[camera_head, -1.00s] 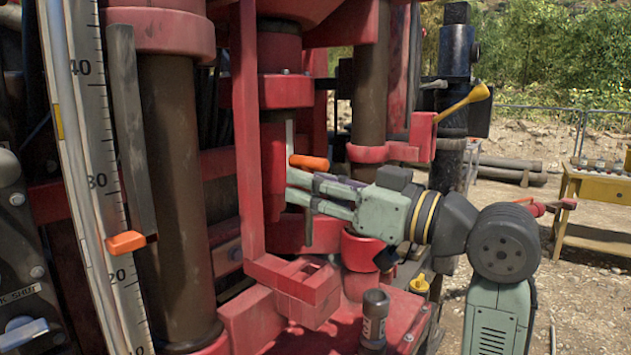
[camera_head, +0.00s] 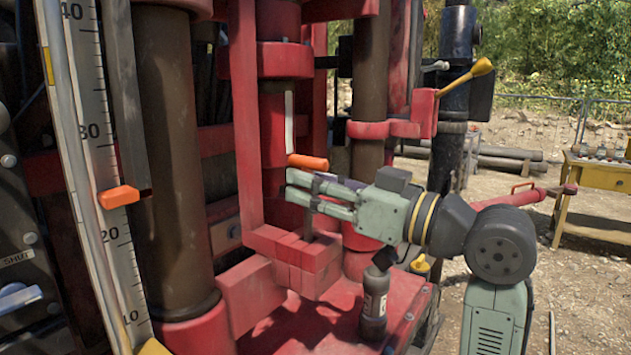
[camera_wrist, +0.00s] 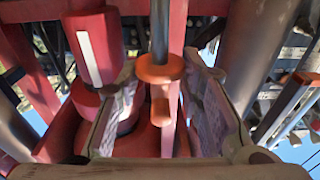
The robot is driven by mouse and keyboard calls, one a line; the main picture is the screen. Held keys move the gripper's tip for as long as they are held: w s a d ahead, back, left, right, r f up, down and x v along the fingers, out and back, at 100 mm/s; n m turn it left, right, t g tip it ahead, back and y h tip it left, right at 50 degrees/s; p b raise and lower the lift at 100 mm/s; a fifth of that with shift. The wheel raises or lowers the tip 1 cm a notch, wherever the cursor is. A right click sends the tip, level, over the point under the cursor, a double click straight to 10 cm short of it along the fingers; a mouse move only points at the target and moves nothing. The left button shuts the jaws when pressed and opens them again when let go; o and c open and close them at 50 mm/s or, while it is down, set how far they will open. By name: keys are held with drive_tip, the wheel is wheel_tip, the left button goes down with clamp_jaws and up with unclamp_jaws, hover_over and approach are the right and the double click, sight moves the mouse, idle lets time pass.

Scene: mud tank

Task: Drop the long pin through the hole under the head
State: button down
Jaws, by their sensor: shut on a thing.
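My gripper (camera_head: 302,191) is shut on the long pin, just below its orange head (camera_head: 307,161). The pin's grey shaft (camera_head: 308,222) hangs roughly upright beneath the fingers, and its lower end is at the red bracket block (camera_head: 290,258). I cannot tell whether the tip is above, beside or inside an opening there; no hole shows clearly. In the wrist view the orange part of the pin (camera_wrist: 160,72) sits between the two fingers (camera_wrist: 160,105), with a grey shaft running up the picture.
A thick brown column (camera_head: 175,150) and a scale with an orange pointer (camera_head: 118,196) stand left. A dark bottle (camera_head: 374,303) stands on the red deck below my gripper. A yellow-handled lever (camera_head: 465,77) is at upper right. Open ground lies right.

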sight(310, 234)
drive_tip(key=shift+f+b, duration=2.3)
drive_tip(key=shift+f, duration=0.75)
drive_tip(key=shift+f+b, duration=0.4)
drive_tip(key=shift+s+a+f, duration=0.1)
drive_tip(key=shift+a+f, duration=0.05)
drive_tip(key=shift+f, duration=0.15)
drive_tip(key=c, duration=1.2)
unclamp_jaws()
drive_tip(key=shift+f, duration=0.1)
drive_tip(key=shift+c, duration=0.2)
drive_tip(key=shift+o, duration=0.7)
drive_tip(key=shift+s, duration=0.15)
drive_tip(key=shift+o, duration=0.3)
drive_tip(key=r+v, duration=0.1)
drive_tip(key=v, duration=1.1)
drive_tip(key=shift+r, duration=0.2)
